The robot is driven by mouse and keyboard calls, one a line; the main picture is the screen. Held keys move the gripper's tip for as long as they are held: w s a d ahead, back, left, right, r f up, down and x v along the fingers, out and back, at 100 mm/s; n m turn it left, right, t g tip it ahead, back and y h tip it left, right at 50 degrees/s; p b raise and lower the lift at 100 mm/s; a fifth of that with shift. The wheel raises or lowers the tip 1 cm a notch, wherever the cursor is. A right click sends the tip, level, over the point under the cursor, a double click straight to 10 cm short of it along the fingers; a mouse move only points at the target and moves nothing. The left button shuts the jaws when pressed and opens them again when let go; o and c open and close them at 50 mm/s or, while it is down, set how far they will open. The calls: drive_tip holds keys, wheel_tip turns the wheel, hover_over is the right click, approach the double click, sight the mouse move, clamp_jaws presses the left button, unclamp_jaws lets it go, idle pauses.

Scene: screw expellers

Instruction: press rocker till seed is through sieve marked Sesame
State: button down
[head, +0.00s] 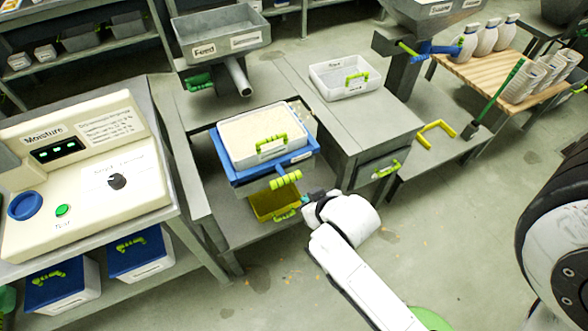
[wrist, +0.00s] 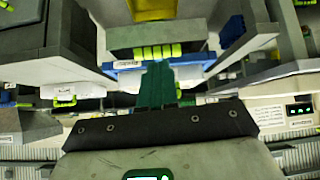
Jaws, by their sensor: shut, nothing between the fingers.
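A blue sieve frame (head: 236,178) stands on the grey bench, with a small label I cannot read. A white bin (head: 282,150) full of pale material sits in it. A ribbed yellow-green grip (head: 285,181) sticks out at its front; it also shows in the wrist view (wrist: 157,51), above my fingers. The blue frame shows there too (wrist: 127,64). I cannot tell for sure that this grip is the rocker. My gripper (head: 308,196) is just below and right of the grip. In the wrist view my gripper (wrist: 158,68) is shut and empty, its green fingers together.
A yellow tray (head: 272,205) sits under the sieve. A feed hopper (head: 220,40) with a spout stands behind. A white bin (head: 345,78) is on the bench to the right. The moisture tester (head: 85,165) stands at left. Floor is open at the front right.

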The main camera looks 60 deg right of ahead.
drive_tip(key=shift+m+t+h, duration=0.6)
drive_tip(key=shift+t+h, duration=0.2)
drive_tip(key=d+r, duration=0.1)
drive_tip(key=r, duration=0.1)
drive_tip(key=w+d+r+p, duration=0.1)
drive_tip(key=d+r, duration=0.1)
drive_tip(key=shift+w+f, duration=0.1)
drive_tip(key=shift+w, duration=0.05)
hover_over(294, 177)
drive_tip(key=s+a, duration=0.2)
wheel_tip(294, 177, down, 5)
drive_tip(key=f, duration=0.3)
drive_tip(key=shift+w+d+f+p, duration=0.15)
drive_tip(key=shift+w+p, duration=0.15)
drive_tip(key=shift+w, duration=0.05)
drive_tip(key=shift+w+f, duration=0.1)
drive_tip(key=shift+f, duration=0.45)
